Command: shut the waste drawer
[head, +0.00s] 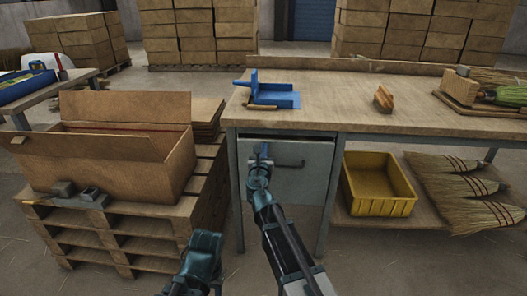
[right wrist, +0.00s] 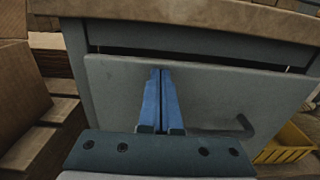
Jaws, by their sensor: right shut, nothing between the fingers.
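The waste drawer (head: 308,180) is a grey front with a dark bar handle, under the left end of the workbench. In the right wrist view the drawer front (right wrist: 215,92) fills the middle, with a dark gap along its top edge, so it appears to stand slightly out of the frame. My right gripper (head: 263,150) is shut and empty at the upper left of the drawer front. Its blue fingertips (right wrist: 160,72) point at the front, left of the handle; contact cannot be told. Part of my left arm shows at the bottom, without visible fingers.
A pallet with an open cardboard box (head: 120,150) stands close on the left. A yellow bin (head: 378,186) and brooms (head: 460,190) lie on the lower shelf at right.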

